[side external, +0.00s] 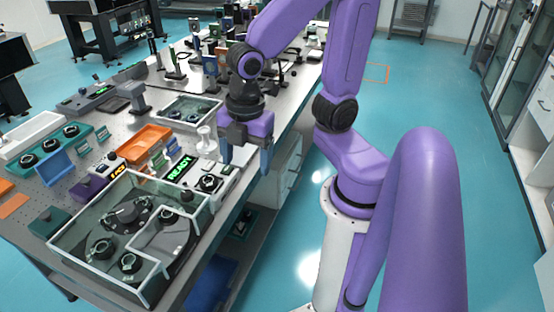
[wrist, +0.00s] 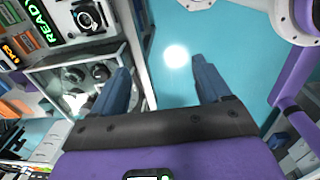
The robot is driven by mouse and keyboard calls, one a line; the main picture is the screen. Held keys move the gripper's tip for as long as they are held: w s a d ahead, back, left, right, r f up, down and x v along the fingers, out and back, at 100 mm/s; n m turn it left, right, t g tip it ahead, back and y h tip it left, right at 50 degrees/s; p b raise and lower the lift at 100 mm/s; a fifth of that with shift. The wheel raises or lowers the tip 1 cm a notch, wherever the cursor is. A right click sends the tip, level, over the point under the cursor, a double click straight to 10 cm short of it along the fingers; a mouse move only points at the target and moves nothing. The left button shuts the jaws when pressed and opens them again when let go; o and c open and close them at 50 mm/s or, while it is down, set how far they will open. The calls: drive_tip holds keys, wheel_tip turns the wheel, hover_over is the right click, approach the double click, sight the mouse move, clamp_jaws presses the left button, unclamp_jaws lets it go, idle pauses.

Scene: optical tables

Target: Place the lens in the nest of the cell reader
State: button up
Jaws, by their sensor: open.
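The cell reader appears to be the pale device with the green READY display (side external: 181,168) near the table's front edge. A dark ring-shaped part (side external: 209,183) sits at its right end; I cannot tell whether this is the bare nest or a lens seated in it. The same ring (wrist: 88,17) shows at the top left of the wrist view, beside the READY display (wrist: 35,22). My gripper (side external: 246,158) is open and empty, fingers pointing down, just right of the reader at the table edge.
A glass-walled enclosure (side external: 70,243) with several round mounted parts stands in front. A clear-walled box (side external: 190,108) and optics posts stand behind.

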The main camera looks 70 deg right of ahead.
drive_tip(key=s+m, duration=0.5)
drive_tip(key=s, duration=0.1)
drive_tip(key=shift+s+d+r+m, duration=0.25)
drive_tip(key=shift+s+d+m, duration=0.05)
drive_tip(key=shift+c, duration=0.3)
idle(1.6)
